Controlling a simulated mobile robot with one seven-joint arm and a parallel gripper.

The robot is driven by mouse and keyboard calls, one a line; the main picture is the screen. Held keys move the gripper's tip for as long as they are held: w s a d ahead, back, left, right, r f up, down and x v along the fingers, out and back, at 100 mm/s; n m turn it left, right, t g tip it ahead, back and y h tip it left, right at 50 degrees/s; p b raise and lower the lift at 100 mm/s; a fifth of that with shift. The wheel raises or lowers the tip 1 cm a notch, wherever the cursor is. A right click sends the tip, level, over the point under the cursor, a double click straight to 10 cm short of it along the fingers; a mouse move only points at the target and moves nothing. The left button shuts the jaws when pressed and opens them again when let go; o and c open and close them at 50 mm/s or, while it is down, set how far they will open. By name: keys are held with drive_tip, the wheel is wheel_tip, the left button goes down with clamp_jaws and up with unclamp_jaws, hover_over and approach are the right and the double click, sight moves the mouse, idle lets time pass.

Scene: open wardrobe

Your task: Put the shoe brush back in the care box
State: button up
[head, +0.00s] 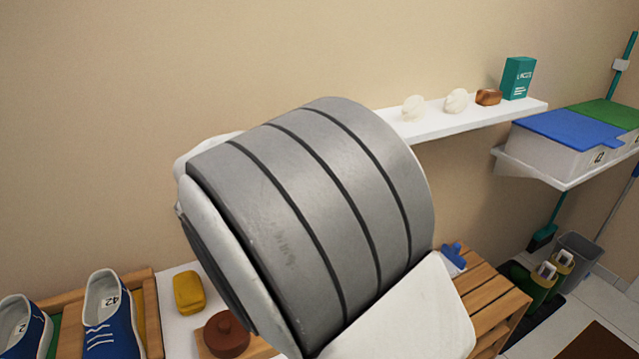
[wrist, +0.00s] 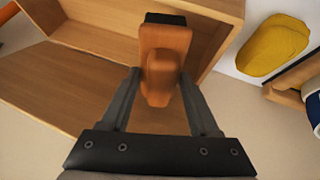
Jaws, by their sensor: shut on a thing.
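The shoe brush (wrist: 162,75) has an orange-brown wooden body and a dark end at the top of the wrist view. My gripper (wrist: 160,78) is shut on it, with one finger on each side. Behind it in the wrist view is an open wooden box (wrist: 45,88), seemingly the care box, with pale wooden walls. The brush overlaps the box near its right side; its height above the box is unclear. In the head view my grey and white arm covers the middle, hiding the gripper, the brush and most of the box area.
A yellow block (head: 188,292) and a brown round lidded thing (head: 228,335) are at the lower left, beside blue shoes (head: 108,315) on a wooden rack. A white wall shelf (head: 455,122) holds small items and a teal box (head: 518,78). A slatted wooden bench (head: 490,300) stands right.

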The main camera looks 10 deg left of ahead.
drive_tip(key=f, duration=0.2)
drive_tip(key=w+f, duration=0.1)
drive_tip(key=f, duration=0.1)
drive_tip(key=w+d+f, duration=0.1)
drive_tip(key=f, duration=0.2)
drive_tip(key=shift+w, duration=0.2)
drive_tip(key=shift+w+r, duration=0.15)
drive_tip(key=shift+r, duration=0.1)
drive_tip(key=shift+c, duration=0.6)
drive_tip(key=shift+w+d+r+g+p, duration=0.15)
drive_tip(key=shift+g+p, duration=0.45)
drive_tip(key=shift+w+d+m+g+y+p, duration=0.15)
drive_tip(key=shift+w+m+g+y+p, duration=0.35)
drive_tip(key=shift+g+p, duration=0.65)
drive_tip(key=shift+f+g, duration=0.25)
drive_tip(key=shift+f, duration=0.6)
drive_tip(key=o, duration=1.3)
drive_tip(key=shift+r, duration=0.1)
drive_tip(key=v, duration=1.2)
drive_tip(key=shift+s, duration=0.15)
